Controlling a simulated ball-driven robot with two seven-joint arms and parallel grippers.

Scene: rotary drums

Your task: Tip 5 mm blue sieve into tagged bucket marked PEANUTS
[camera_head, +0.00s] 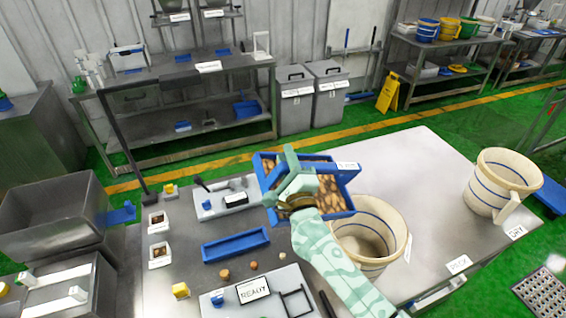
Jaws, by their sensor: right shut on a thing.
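A blue sieve (343,178) with a small white label is full of brown nut-like pieces. My right gripper (296,182), pale green, is shut on its left side and holds it above the table. The sieve looks roughly level, and the pieces are still inside. A cream bucket (398,262) with blue bands stands just below and to the right of the sieve, its mouth partly covered by the sieve and my right arm. A second banded bucket (497,180) stands at the right table edge. I cannot read PEANUTS on either bucket. My left gripper is out of view.
A tag reading DRY (516,232) and another small tag (459,264) lie at the table's front right edge. A blue tray (235,245), scales (222,200) and a READY sign (254,290) are at the left. The table between the two buckets is clear.

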